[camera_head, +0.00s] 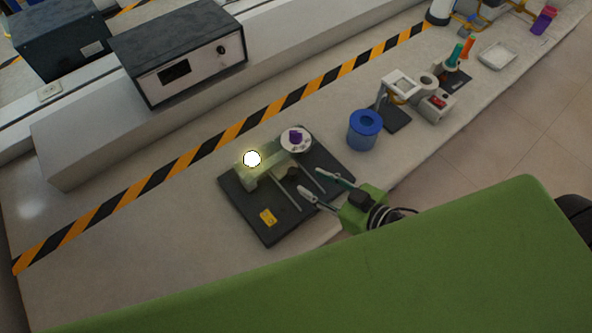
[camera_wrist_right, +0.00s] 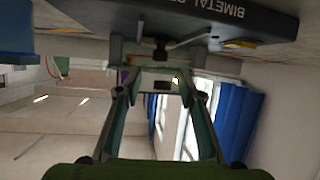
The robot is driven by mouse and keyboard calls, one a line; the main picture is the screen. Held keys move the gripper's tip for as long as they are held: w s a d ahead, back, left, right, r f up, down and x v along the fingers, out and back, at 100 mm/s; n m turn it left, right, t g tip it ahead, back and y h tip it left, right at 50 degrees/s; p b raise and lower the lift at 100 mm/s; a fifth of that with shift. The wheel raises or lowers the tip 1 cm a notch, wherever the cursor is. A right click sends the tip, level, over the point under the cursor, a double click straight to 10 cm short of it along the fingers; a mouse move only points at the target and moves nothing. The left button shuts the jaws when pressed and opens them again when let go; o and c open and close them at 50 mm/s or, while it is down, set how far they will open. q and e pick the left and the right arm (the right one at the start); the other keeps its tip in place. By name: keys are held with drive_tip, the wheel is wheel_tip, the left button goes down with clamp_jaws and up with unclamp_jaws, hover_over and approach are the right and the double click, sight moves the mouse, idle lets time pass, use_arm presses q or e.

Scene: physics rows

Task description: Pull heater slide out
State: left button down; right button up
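The bimetal apparatus has a black base (camera_head: 268,229) with a yellow label, a glowing round lamp (camera_head: 252,159), a white disc with a purple piece (camera_head: 296,139), and thin metal rails (camera_head: 286,189) across its middle. I cannot clearly tell which part is the heater slide. My right gripper (camera_head: 311,182) is at the base's right front side, its two fingers spread toward the rails. In the right wrist view the fingers (camera_wrist_right: 160,88) are apart below the dark base edge lettered "BIMETAL" (camera_wrist_right: 215,18). A grey crosspiece (camera_wrist_right: 158,52) shows beyond the fingertips; contact is unclear. My left gripper is out of view.
A blue cup (camera_head: 364,131) stands right of the base. A grey-white instrument on a black plate (camera_head: 394,117) is farther right. A black-topped control box (camera_head: 180,60) stands behind the striped tape (camera_head: 290,97). The bench left of the base is clear.

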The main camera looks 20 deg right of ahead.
sight(295, 173)
drive_tip(key=p+x, duration=0.1)
drive_tip(key=x, duration=0.6)
drive_tip(key=shift+w+a+f, duration=0.1)
drive_tip(key=shift+w, duration=0.05)
clamp_jaws()
